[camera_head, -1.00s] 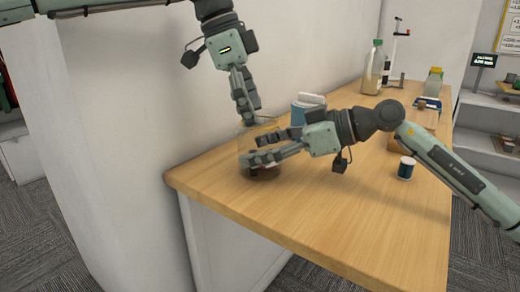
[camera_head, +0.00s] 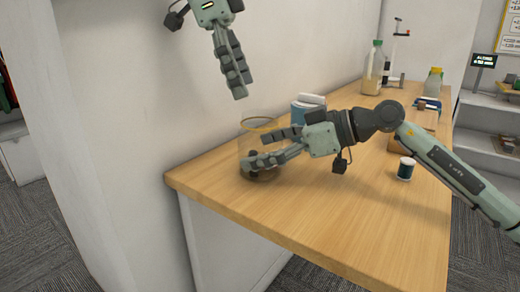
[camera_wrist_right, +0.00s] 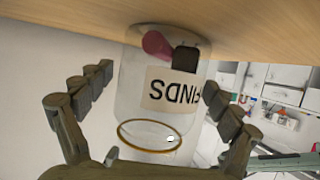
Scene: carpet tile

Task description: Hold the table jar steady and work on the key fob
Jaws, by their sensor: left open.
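The table jar (camera_head: 247,150) is clear, with a gold rim, and stands upright near the table's left corner. In the right wrist view the jar (camera_wrist_right: 132,95) appears upside down, with a "FINDS" label. My right gripper (camera_head: 258,150) has its fingers on both sides of the jar, and I take it as shut on it. A dark block (camera_wrist_right: 186,58), possibly the key fob, lies at the jar's bottom beside a dark pink thing (camera_wrist_right: 157,45). My left gripper (camera_head: 238,92) is open, above and left of the jar, with nothing seen in it.
A blue container with a white lid (camera_head: 308,108) stands behind my right gripper. A dark spool-like thing with a white top (camera_head: 406,168) stands to the right. Bottles (camera_head: 374,70) and a stand are at the back. The wooden table's (camera_head: 320,230) front is clear.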

